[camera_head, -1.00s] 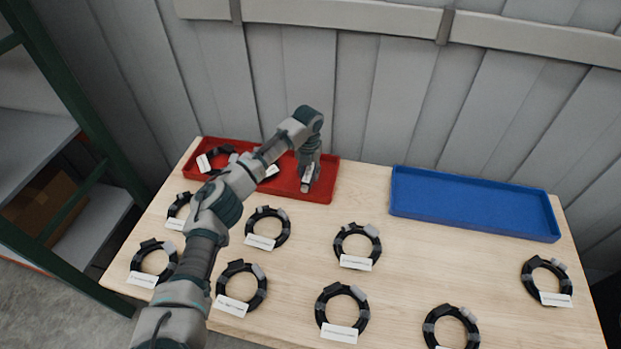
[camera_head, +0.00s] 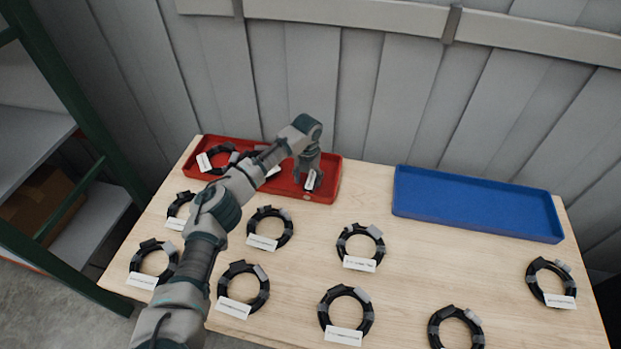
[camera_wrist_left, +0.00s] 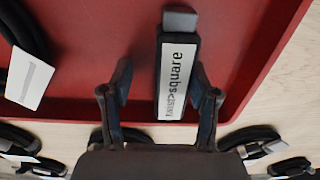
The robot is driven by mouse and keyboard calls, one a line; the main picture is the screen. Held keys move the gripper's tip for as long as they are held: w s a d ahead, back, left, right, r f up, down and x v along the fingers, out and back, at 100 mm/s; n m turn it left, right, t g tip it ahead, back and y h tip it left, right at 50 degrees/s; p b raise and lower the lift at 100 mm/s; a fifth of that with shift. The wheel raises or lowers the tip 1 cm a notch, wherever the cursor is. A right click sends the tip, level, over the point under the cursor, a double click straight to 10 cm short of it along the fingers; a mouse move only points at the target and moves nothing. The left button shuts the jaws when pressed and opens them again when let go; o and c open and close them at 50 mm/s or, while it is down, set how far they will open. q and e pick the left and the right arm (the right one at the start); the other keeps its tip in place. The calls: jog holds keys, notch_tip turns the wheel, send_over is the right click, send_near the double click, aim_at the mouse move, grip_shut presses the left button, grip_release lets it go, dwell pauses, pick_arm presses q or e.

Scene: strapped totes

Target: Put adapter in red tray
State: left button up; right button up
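The red tray (camera_head: 325,190) stands at the back left of the table, and its floor fills much of the left wrist view (camera_wrist_left: 100,30). The adapter (camera_head: 311,181) is a small black piece with a white label, at the right end of the tray. In the left wrist view the adapter (camera_wrist_left: 178,72) lies on the red floor, with a grey plug end and a label whose readable part ends in "square". My left gripper (camera_head: 308,172) is above it. Its fingers (camera_wrist_left: 161,78) are spread, one on each side of the adapter, with gaps visible. My right gripper is not in view.
Black coiled cables with white tags (camera_head: 216,160) lie in the tray's left part. Several similar coils (camera_head: 271,228) are spread over the wooden table (camera_head: 400,290). An empty blue tray (camera_head: 478,204) is at the back right. A shelf (camera_head: 35,130) stands left.

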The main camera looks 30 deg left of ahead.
aim_at(312, 178)
pick_arm(q)
jog(key=shift+a, duration=0.1)
jog(key=shift+r, duration=0.35)
jog(key=r, duration=0.3)
jog(key=d+r+p, duration=0.1)
jog(key=r, duration=0.3)
jog(key=shift+d+r, duration=0.2)
jog(key=shift+a+r+p, duration=0.2)
jog(key=shift+r+p, duration=0.4)
jog(key=shift+r, duration=1.9)
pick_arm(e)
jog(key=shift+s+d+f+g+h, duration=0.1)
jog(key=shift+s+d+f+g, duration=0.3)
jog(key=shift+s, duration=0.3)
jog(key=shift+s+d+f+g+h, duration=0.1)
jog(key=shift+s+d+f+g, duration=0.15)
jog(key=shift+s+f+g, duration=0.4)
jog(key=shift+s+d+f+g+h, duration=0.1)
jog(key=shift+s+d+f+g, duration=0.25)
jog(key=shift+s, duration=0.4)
